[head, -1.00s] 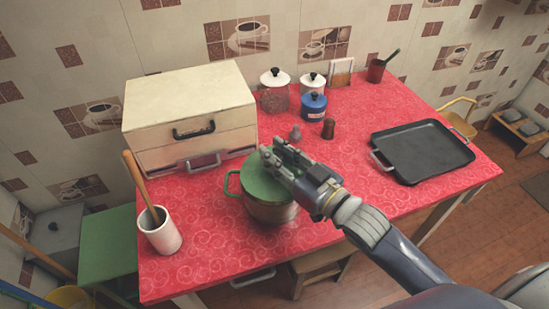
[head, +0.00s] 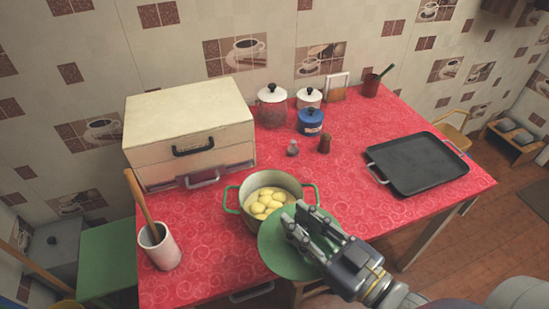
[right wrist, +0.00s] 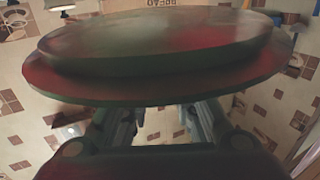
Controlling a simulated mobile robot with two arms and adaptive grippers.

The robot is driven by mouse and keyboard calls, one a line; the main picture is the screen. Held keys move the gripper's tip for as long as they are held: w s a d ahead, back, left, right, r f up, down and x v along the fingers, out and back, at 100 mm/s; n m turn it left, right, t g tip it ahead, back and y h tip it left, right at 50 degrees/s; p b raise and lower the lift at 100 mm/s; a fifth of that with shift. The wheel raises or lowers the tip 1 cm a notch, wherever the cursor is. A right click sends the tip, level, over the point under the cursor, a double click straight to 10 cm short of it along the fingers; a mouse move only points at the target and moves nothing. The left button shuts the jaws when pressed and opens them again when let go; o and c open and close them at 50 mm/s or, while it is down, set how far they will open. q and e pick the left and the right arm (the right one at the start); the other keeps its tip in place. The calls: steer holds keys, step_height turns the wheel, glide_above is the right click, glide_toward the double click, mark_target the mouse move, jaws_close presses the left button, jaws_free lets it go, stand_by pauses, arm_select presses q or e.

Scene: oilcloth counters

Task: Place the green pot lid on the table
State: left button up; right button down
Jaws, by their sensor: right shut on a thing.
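The green pot lid (head: 272,242) is held by my right gripper (head: 296,218), in front of and a little right of the pot, near the table's front edge. The lid also fills the upper part of the right wrist view (right wrist: 160,60), with the fingers (right wrist: 155,120) below it. The pot (head: 258,224) has green handles, stands uncovered on the red table (head: 345,190) and holds several yellow potatoes (head: 268,202). The lid overlaps the pot's lower right side in the head view. My left gripper does not show.
A black tray (head: 415,163) lies at the right. A cream drawer box (head: 188,125) and a white utensil holder (head: 160,248) stand at the left. Canisters (head: 272,105) and shakers (head: 324,143) stand behind the pot. Red table is clear between the pot and the tray.

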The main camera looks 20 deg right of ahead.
steer(key=shift+w+d+f+m+t+h, duration=0.25)
steer(key=shift+d+m+h, duration=0.2)
steer(key=shift+h, duration=0.25)
steer(key=shift+w+d+f+m+t+h, duration=0.2)
steer(key=shift+d+m+h, duration=0.1)
steer(key=shift+m+h, duration=0.3)
steer(key=shift+w+d+f+m+t+h, duration=0.15)
steer(key=shift+d+m+t+h, duration=0.2)
steer(key=shift+h, duration=0.45)
steer(key=shift+w+d+f+m+h, duration=0.2)
steer(key=shift+d+f+m+h, duration=0.3)
steer(key=shift+h, duration=0.35)
steer(key=shift+w+d+f+m+h, duration=0.15)
steer(key=shift+d+f+m+h, duration=0.1)
steer(key=shift+m+h, duration=0.5)
steer(key=shift+n, duration=0.25)
